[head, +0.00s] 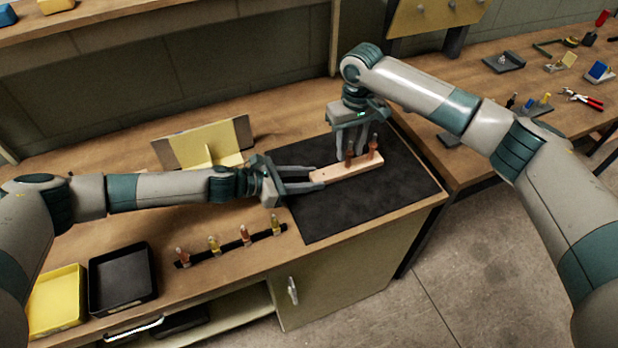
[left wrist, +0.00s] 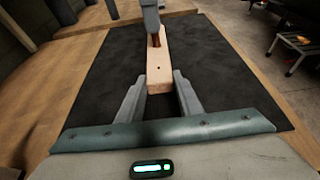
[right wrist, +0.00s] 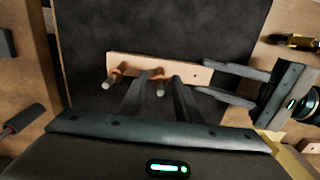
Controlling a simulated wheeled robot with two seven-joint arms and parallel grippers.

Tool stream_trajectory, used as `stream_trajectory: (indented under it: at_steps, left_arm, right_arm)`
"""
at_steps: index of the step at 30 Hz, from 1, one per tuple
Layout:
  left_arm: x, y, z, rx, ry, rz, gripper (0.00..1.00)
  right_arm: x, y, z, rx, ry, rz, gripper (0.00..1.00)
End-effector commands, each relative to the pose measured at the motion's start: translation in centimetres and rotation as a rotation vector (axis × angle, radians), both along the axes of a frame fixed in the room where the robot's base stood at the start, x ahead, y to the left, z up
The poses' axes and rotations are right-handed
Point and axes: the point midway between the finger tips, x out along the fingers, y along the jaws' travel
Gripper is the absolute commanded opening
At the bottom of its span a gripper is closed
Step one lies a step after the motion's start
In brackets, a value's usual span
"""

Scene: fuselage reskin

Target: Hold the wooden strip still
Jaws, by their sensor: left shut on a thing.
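The pale wooden strip (head: 338,174) lies on the black mat (head: 410,190). My left gripper (head: 318,180) is shut on its near left end; the left wrist view shows the fingers either side of the strip (left wrist: 158,82), with a small dark hole beyond them. Two copper-coloured fasteners stand upright in the strip, one at the far end (head: 373,148) and one nearer the middle (right wrist: 158,84). My right gripper (right wrist: 158,78) is above the strip, pointing down, its fingers open either side of the nearer fastener, with gaps visible.
A black rack holding several fasteners (head: 245,236) lies left of the mat. A black tray (head: 122,278) and a yellow tray (head: 57,300) stand at the front left. A yellow angled panel (head: 205,146) stands behind my left arm. A side bench at right holds tools.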

Motion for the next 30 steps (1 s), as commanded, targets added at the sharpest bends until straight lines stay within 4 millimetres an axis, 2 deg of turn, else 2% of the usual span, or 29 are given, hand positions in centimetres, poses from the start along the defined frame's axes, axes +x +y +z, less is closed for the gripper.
stream_trajectory:
  at_steps: [3, 10, 23, 27, 30]
  left_arm:
    - [0.0, 0.0, 0.0, 0.000, 0.000, 0.000, 0.08]
    - [0.0, 0.0, 0.0, 0.000, 0.000, 0.000, 0.08]
    - [0.0, 0.0, 0.0, 0.000, 0.000, 0.000, 0.08]
    - [0.0, 0.0, 0.0, 0.000, 0.000, 0.000, 0.08]
    - [0.0, 0.0, 0.0, 0.000, 0.000, 0.000, 0.08]
  right_arm:
    - [-0.1, 0.1, -1.4, 0.001, 0.002, 0.001, 0.30]
    - [0.0, 0.0, -3.2, 0.001, 0.001, -0.001, 0.30]
    - [0.0, 0.0, -3.7, 0.001, -0.001, 0.001, 0.30]
    - [0.0, 0.0, -3.6, 0.001, -0.001, 0.001, 0.00]
    - [0.0, 0.0, -3.6, 0.001, -0.001, 0.001, 0.00]
